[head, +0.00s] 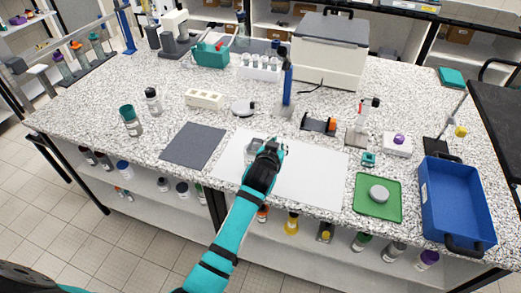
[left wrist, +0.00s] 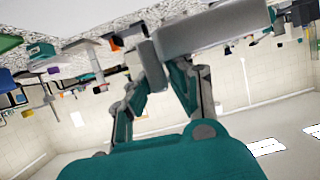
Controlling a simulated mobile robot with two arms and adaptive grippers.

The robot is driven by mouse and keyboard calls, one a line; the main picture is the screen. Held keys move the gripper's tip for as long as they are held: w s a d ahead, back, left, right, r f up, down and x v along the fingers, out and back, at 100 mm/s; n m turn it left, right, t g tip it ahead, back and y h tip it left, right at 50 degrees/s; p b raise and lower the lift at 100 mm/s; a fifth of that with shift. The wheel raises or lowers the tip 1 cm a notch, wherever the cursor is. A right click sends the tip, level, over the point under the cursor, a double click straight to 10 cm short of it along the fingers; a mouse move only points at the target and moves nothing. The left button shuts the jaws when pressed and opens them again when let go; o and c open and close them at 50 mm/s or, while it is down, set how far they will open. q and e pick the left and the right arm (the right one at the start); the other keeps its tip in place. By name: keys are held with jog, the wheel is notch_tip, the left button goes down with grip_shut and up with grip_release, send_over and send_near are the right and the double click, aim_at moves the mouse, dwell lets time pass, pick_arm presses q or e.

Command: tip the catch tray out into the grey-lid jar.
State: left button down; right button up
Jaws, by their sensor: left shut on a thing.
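My left gripper (head: 268,149) is above the white sheet in the middle of the table. It is shut on a small grey tray (head: 254,145), seemingly the catch tray. In the left wrist view the grey tray (left wrist: 215,32) is between the fingertips (left wrist: 170,55); its inside is hidden there. A jar with a dark lid (head: 152,101) stands at the back left. My right gripper is not in view.
The white sheet (head: 310,182) and dark grey mat (head: 194,144) are bare around my arm. The green tray (head: 364,207) and blue bin (head: 457,205) are at the right. A teal-lid jar (head: 131,121) stands left. Small instruments and a blue-topped stand (head: 286,88) line the back.

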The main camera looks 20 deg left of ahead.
pick_arm(q)
jog(key=w+d+p, duration=0.2)
jog(key=w+d, duration=0.1)
jog(key=w, duration=0.1)
jog(key=a+r+n+h+b, duration=0.1)
jog(key=a+n+h, duration=0.1)
jog(key=a, duration=0.1)
jog(key=a+r+n+t+h+b, duration=0.1)
jog(key=a+n+b, duration=0.1)
jog(key=a+n, duration=0.1)
jog(key=a+r+n+t+h+b, duration=0.1)
jog(key=a+r+n+h+b, duration=0.1)
jog(key=a+n, duration=0.1)
jog(key=shift+s+a+h, duration=0.15)
jog(key=shift+s+h, duration=0.15)
jog(key=shift+s, duration=0.1)
jog(key=a+n+t+b, duration=0.3)
jog(key=a+n+b, duration=0.4)
jog(key=b, duration=0.5)
jog(key=shift+s+n+h+b, duration=0.15)
jog(key=shift+n+h+b, duration=0.25)
jog(key=shift+n, duration=0.4)
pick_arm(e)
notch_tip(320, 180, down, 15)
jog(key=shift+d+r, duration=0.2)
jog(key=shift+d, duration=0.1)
